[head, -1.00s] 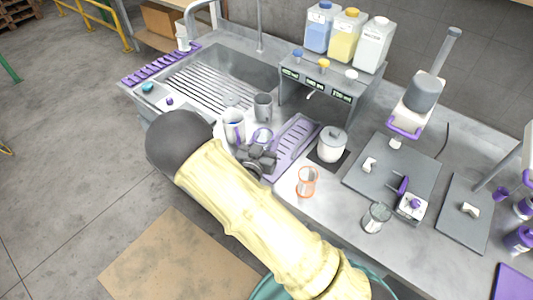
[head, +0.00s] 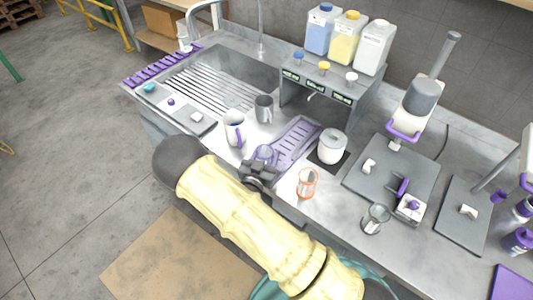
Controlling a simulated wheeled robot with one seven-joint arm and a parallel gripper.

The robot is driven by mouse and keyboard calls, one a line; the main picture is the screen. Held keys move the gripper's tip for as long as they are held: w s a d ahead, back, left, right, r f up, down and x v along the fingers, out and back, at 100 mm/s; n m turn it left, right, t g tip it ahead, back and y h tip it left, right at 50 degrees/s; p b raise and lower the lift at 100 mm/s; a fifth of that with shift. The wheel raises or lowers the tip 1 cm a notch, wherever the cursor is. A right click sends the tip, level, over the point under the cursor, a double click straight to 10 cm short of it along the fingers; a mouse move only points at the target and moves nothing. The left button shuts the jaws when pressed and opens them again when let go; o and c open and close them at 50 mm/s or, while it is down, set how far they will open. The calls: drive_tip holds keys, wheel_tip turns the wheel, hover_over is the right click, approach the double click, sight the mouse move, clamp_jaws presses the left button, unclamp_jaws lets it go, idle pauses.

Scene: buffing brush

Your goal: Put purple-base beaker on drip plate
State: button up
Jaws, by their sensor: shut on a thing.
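The purple-base beaker (head: 265,152) is clear with purple at its edge. My gripper (head: 260,168) is shut on it from the near side, and the dark fingers hide its lower part. The drip plate (head: 297,138) is a purple slotted plate on the counter, in front of the dispenser. The beaker appears at the left near part of the plate. I cannot tell whether it touches the plate or is held above it.
A white jug with a purple handle (head: 233,128) and a grey mug (head: 264,108) stand left of the plate. A white lidded pot (head: 332,146) stands at its right, with an orange-marked beaker (head: 307,183) nearer. The dispenser (head: 328,85) rises behind.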

drive_tip(key=shift+f, duration=0.25)
drive_tip(key=o, duration=1)
drive_tip(key=shift+r, duration=0.1)
drive_tip(key=shift+r, duration=0.2)
drive_tip(key=shift+s+a+f, duration=0.1)
drive_tip(key=shift+s+f, duration=0.05)
drive_tip(key=shift+s, duration=0.1)
drive_tip(key=b+v, duration=0.3)
drive_tip(key=v, duration=0.8)
drive_tip(key=shift+s+b, duration=0.25)
drive_tip(key=shift+b, duration=0.15)
